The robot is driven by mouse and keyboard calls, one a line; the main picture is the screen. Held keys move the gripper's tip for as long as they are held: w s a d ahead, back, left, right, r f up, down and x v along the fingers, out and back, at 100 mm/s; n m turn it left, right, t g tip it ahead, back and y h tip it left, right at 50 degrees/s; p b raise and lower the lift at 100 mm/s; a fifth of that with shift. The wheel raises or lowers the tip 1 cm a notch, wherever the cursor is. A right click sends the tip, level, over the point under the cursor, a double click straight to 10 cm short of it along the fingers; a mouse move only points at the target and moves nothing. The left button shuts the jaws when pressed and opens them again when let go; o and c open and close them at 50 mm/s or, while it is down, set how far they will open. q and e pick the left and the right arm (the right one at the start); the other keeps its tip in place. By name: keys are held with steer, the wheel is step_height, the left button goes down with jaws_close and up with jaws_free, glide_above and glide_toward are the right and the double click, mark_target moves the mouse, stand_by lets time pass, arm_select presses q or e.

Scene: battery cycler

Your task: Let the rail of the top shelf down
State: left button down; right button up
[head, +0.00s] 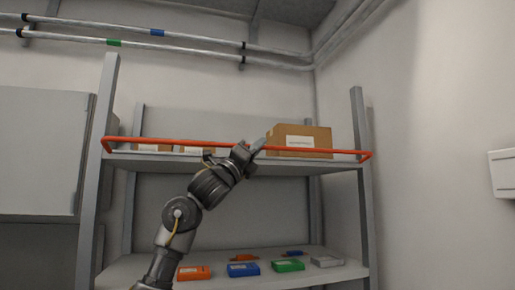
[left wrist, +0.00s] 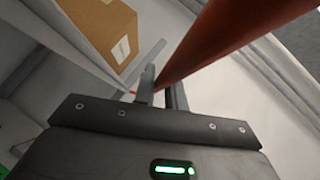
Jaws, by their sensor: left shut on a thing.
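The orange rail (head: 205,143) runs across the front of the top shelf (head: 262,164), a little above its edge. Its bent ends meet the two front posts. My left gripper (head: 257,147) reaches up from below and is shut on the rail right of its middle. In the left wrist view the rail (left wrist: 217,45) passes between the fingers of the left gripper (left wrist: 164,92). The fingers hide a short piece of it. My right gripper is in neither view.
A large cardboard box (head: 298,135) stands on the top shelf just behind the rail, with smaller boxes (head: 152,147) to the left. The lower shelf (head: 232,280) holds several coloured items. Pipes (head: 180,40) run along the wall above. A grey cabinet (head: 40,150) is at left.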

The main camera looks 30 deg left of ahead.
arm_select(q)
steer(key=c, duration=1.5)
jaws_free()
steer(key=shift+a, duration=0.15)
steer(key=shift+o, duration=0.2)
steer(key=shift+s+f+b, duration=0.15)
steer(key=shift+f+b, duration=0.15)
steer(key=shift+f, duration=0.05)
steer(key=b+v, duration=0.5)
steer(key=v, duration=0.5)
steer(key=shift+s+a+r, duration=0.1)
steer(key=shift+s, duration=0.05)
